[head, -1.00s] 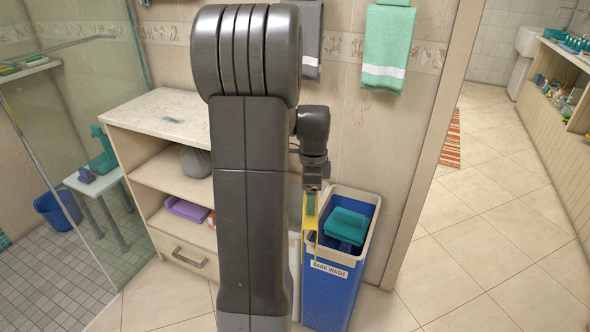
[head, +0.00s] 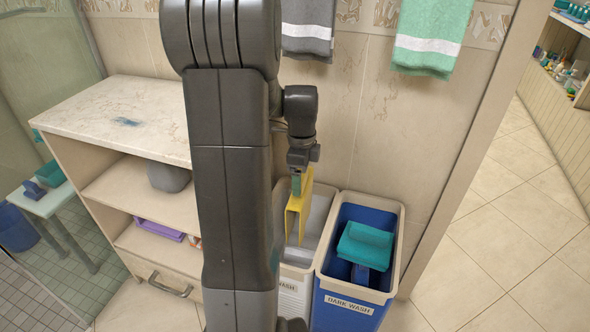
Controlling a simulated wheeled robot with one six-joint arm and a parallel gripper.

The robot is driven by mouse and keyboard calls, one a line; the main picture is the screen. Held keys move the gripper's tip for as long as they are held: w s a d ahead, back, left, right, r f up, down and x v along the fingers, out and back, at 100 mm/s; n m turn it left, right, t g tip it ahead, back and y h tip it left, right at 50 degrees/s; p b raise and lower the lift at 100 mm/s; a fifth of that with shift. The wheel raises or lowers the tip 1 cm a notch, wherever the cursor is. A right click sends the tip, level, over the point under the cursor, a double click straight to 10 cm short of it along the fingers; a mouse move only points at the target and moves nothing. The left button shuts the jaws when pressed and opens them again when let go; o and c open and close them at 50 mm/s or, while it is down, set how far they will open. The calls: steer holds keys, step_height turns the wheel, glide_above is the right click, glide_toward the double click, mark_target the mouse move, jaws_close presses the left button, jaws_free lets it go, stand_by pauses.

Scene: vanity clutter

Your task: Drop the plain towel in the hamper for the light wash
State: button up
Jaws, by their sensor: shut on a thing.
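My gripper (head: 300,176) points down, shut on a plain yellow towel (head: 301,212) that hangs folded beneath it. The towel hangs in front of the opening of the white hamper (head: 321,222); whether its lower edge is inside the rim I cannot tell. That hamper's label shows only the word "WASH", the rest hidden by my arm. Beside it on the right stands a blue hamper (head: 346,308) labelled "DARK WASH", with teal things (head: 366,243) inside.
A grey towel (head: 307,28) and a green towel (head: 428,38) hang on the wall above. A shelf unit (head: 124,118) stands at left, with a grey object (head: 168,176) and a purple one (head: 158,229). Tiled floor is clear at right.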

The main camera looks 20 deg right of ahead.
step_height(320, 180, down, 6)
steer(key=b, duration=0.5)
steer(key=o, duration=1.3)
steer(key=shift+o, duration=0.2)
step_height(320, 180, up, 14)
steer(key=p, duration=0.4)
steer(key=shift+f, duration=0.1)
